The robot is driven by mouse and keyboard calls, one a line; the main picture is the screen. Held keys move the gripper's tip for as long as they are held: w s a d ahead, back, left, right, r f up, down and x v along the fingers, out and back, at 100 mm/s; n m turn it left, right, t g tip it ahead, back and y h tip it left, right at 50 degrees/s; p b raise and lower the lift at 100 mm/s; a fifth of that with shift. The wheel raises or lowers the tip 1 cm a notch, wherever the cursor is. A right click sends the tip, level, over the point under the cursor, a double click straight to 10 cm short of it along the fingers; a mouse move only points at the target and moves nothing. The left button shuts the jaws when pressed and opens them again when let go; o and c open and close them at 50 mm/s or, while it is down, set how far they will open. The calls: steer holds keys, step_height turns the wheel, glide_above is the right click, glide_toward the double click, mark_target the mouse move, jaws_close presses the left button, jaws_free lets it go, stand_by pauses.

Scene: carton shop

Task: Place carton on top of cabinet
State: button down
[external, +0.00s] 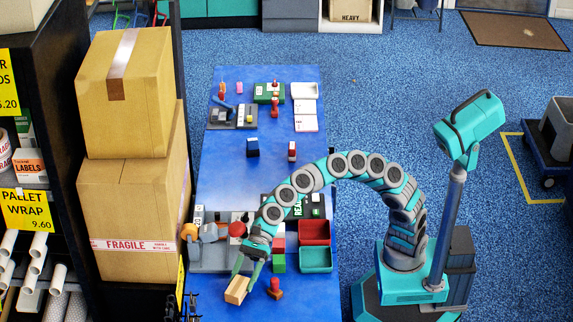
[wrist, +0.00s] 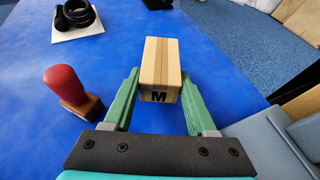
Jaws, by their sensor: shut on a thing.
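The gap between the carton and the tabletop is hard to judge. A small stack of red and green blocks or drawers (external: 279,262) stands right of the gripper. I cannot tell which piece is the cabinet; a low grey unit (external: 290,25) stands on the floor beyond the table.
A red-handled stamp (external: 275,287) stands right of the carton; the wrist view shows it at left (wrist: 70,92). Red (external: 314,232) and green (external: 316,260) trays lie farther right. Large boxes (external: 130,210) stand left.

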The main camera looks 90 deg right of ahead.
steer(key=shift+w+a+f, duration=0.2)
steer(key=shift+a+f, duration=0.4)
steer(key=shift+f, duration=0.1)
steer(key=shift+f, duration=0.1)
steer(key=shift+c, duration=1)
jaws_free()
steer(key=shift+d+r, duration=0.2)
steer(key=v, duration=1.1)
steer(key=shift+s+d+r+p, duration=0.15)
steer(key=shift+d+r+p, duration=0.1)
steer(key=shift+d+p, duration=0.05)
